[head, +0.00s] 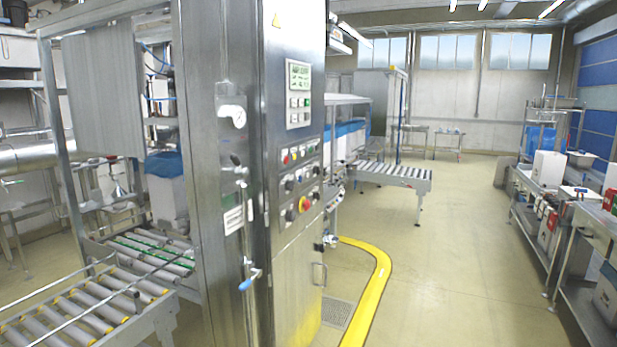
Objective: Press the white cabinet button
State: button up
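A tall stainless steel cabinet (292,190) stands at the centre left, its control side turned to the right. Its panel (300,180) carries a small display with buttons below it, then rows of small coloured buttons and knobs. A red and yellow stop button (304,204) is the clearest of them. Small pale buttons (295,103) sit under the display. The controls are small and seen at a slant, so I cannot tell for sure which one is the white button. My gripper is not in view.
A roller conveyor (90,305) lies at the lower left, and another conveyor (392,174) stands behind the cabinet. Steel tables (590,235) line the right. The floor between (460,270) is clear.

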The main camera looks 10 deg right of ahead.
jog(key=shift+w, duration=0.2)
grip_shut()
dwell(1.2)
